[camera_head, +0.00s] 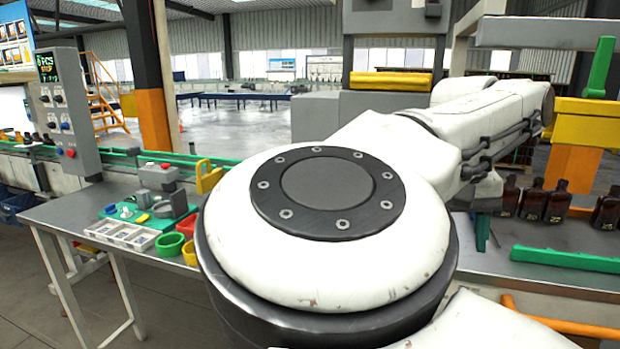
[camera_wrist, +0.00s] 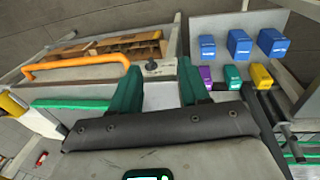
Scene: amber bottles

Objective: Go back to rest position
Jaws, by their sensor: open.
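My gripper (camera_wrist: 159,85) shows in the wrist view, with its two green fingers spread apart and nothing between them. Beyond the fingertips is a grey surface with a small black knob. My white arm fills the middle of the head view and reaches to the upper right. The gripper itself cannot be made out for certain there. Several amber bottles (camera_head: 532,200) with dark caps stand upright on the right-hand work surface, partly behind my arm. Some are cut off by the right edge.
A table (camera_head: 62,213) at left holds a white tray (camera_head: 123,235), red and green cups and a green mat. A green rail (camera_head: 570,260) lies at right. The wrist view shows a box with cardboard compartments (camera_wrist: 130,46), an orange handle (camera_wrist: 80,62) and several coloured blocks (camera_wrist: 240,44).

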